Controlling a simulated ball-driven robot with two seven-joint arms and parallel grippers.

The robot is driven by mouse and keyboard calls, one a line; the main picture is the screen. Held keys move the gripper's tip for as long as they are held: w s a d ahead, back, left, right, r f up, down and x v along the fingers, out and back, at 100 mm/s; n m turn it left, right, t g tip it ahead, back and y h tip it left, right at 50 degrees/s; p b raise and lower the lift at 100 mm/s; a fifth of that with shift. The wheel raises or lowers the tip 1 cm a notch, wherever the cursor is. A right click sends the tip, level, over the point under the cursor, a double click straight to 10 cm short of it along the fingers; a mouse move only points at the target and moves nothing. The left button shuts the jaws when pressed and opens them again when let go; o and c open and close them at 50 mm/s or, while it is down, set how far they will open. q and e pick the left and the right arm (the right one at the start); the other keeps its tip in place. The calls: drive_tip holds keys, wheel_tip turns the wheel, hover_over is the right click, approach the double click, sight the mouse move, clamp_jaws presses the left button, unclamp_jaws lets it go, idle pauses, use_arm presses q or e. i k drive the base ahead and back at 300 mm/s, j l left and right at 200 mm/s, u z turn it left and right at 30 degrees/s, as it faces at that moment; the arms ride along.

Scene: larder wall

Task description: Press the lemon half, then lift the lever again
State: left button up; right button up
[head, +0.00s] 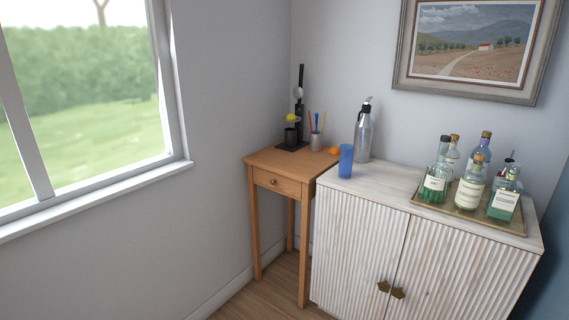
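A black upright lever press (301,78) stands at the back of the small wooden side table (282,161). A yellow lemon half (291,117) sits in the press, above a dark cup (290,136). A grey pressing part (298,92) is on the upright above the lemon, apart from it. The lever appears to point up, but it is small and hard to tell from the post. Neither of my grippers is in view.
A metal pot with coloured sticks (317,140) and an orange fruit (334,151) stand right of the press. A blue tumbler (346,161), a siphon bottle (364,132) and a tray (508,226) of several bottles stand on the white cabinet (400,194). The table's front is clear.

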sight(298, 91)
drive_tip(key=i+j+z, duration=0.15)
drive_tip(key=i, duration=0.25)
drive_tip(key=i+j+z, duration=0.15)
drive_tip(key=i, duration=0.3)
drive_tip(key=i+j+z, duration=0.15)
drive_tip(key=i, duration=0.25)
